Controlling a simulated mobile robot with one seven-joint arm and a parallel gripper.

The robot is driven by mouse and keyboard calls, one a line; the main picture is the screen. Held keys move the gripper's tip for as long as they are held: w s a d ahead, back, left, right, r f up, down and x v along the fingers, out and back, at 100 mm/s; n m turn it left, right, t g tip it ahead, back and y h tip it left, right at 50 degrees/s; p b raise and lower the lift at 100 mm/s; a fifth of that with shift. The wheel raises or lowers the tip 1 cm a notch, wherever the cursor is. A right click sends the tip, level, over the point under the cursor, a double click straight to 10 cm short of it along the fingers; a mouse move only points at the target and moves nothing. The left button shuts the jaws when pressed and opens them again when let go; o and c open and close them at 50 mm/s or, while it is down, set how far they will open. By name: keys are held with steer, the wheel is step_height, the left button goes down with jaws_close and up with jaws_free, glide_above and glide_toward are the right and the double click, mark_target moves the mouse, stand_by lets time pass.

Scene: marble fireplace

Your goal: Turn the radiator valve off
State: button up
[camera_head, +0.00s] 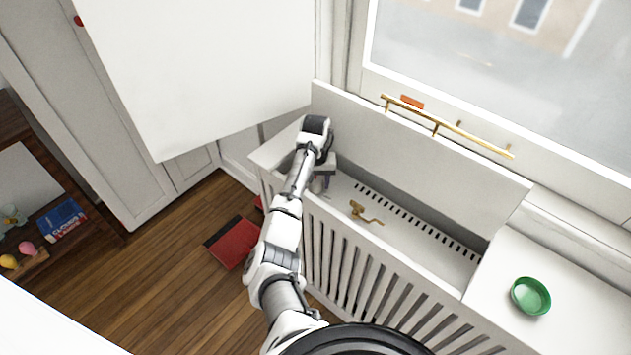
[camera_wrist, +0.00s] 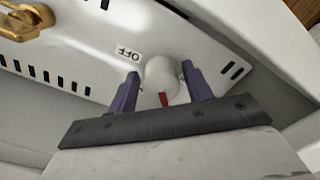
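The radiator valve is a white round knob (camera_wrist: 161,76) with a red mark on its near side. It sits on the white radiator top (camera_wrist: 75,65), next to a printed "OFF" label (camera_wrist: 129,53) to its left. The red mark points toward my gripper's palm, away from the label. My gripper (camera_wrist: 162,80) has its two purple fingers on either side of the knob, with slight gaps at the fingertips; firm contact is not visible. In the head view my gripper (camera_head: 323,174) reaches down into the left end of the open radiator cover (camera_head: 400,285), and the knob (camera_head: 317,186) is partly hidden.
A brass key-like piece (camera_head: 364,212) lies on the radiator top, right of my gripper. The raised white lid (camera_head: 410,150) stands behind. A green bowl (camera_head: 530,295) rests on the right ledge. A red box (camera_head: 233,243) lies on the wooden floor.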

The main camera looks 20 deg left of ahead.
steer(key=c, duration=0.7)
steer(key=shift+c, duration=0.2)
steer(key=shift+m, duration=0.3)
steer(key=m+p, duration=0.2)
steer(key=m, duration=0.3)
steer(key=shift+a+r, duration=0.1)
steer(key=m+p, duration=0.1)
steer(key=m, duration=0.5)
steer(key=shift+w+a+m+p, duration=0.1)
steer(key=shift+a+m+p, duration=0.05)
steer(key=shift+m+p, duration=0.15)
steer(key=m, duration=0.3)
steer(key=shift+w+m, duration=0.1)
steer(key=shift+m, duration=0.2)
steer(key=m, duration=0.3)
steer(key=shift+w+a+m, duration=0.1)
steer(key=shift+m, duration=0.2)
steer(key=m, duration=0.6)
steer(key=shift+w+m, duration=0.15)
steer(key=shift+m, duration=0.15)
